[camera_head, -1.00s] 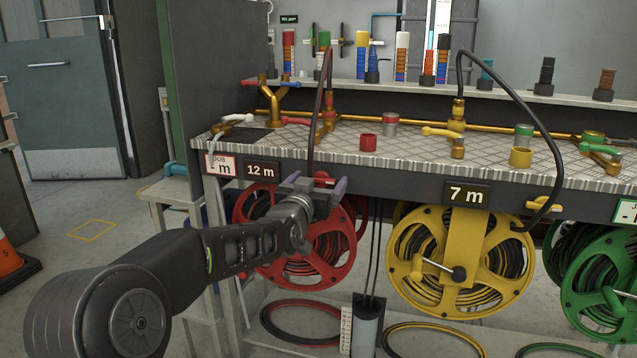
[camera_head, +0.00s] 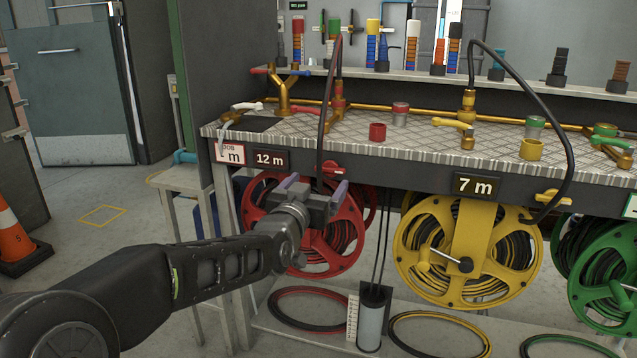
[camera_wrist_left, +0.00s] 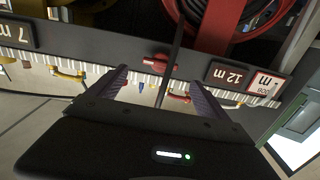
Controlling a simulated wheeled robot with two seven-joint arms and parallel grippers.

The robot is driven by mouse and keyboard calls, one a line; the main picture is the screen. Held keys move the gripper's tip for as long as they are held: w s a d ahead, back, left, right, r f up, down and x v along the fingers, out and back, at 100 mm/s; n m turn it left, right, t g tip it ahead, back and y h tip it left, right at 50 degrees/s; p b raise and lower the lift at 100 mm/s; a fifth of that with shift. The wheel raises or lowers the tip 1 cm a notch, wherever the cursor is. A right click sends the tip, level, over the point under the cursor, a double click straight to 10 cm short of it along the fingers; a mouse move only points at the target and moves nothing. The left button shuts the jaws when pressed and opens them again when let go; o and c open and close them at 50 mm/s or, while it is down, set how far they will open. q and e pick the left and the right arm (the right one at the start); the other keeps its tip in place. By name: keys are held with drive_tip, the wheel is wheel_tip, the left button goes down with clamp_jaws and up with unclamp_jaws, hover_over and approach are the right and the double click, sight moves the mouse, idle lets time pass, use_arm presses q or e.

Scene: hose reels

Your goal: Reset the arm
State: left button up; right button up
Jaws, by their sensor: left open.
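My left arm comes in from the lower left in the head view. Its gripper (camera_head: 313,192) is open in front of the red hose reel (camera_head: 345,238), below the bench edge and the "12 m" sign (camera_head: 270,159). A black hose (camera_head: 322,130) runs down from the bench pipework behind the gripper. In the left wrist view the two fingers of the gripper (camera_wrist_left: 160,90) are spread. The dark hose (camera_wrist_left: 176,45) shows between them in the picture, and I see no contact. The red valve handle (camera_wrist_left: 159,62) is close beyond the fingers. My right gripper is not in view.
The yellow reel (camera_head: 409,245) and green reel (camera_head: 588,265) hang to the right. The metal bench top (camera_head: 420,140) carries caps, valves and pipes. Hose loops lie on the low shelf (camera_head: 262,318). A small white stool (camera_head: 180,178) stands left of the bench, with open floor beyond.

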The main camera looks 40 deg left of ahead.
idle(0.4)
